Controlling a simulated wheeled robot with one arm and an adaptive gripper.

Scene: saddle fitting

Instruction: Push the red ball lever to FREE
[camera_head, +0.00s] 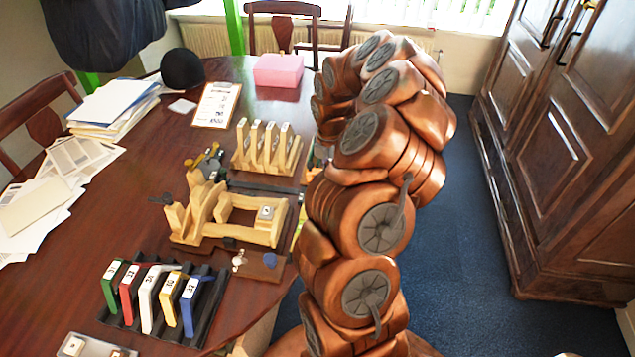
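My copper-coloured arm rises through the middle of the picture and bends over at the top. My gripper is not visible; it seems to be hidden behind the arm links. A light wooden fixture (190,236) with an open frame and uprights stands on the brown table, left of my arm. A block with a dark mark (267,213) sits on its right part. A blue knob (270,260) and a whitish fitting (238,261) are at its front. I cannot make out a red ball lever; my arm covers the area to the right of the fixture.
A black rack (205,336) with several coloured numbered pieces stands in front of the fixture, and a wooden rack (266,150) behind it. A pink box (278,70), clipboard (216,105) and papers (70,170) lie on the table (70,275). A wooden cabinet (570,150) stands right.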

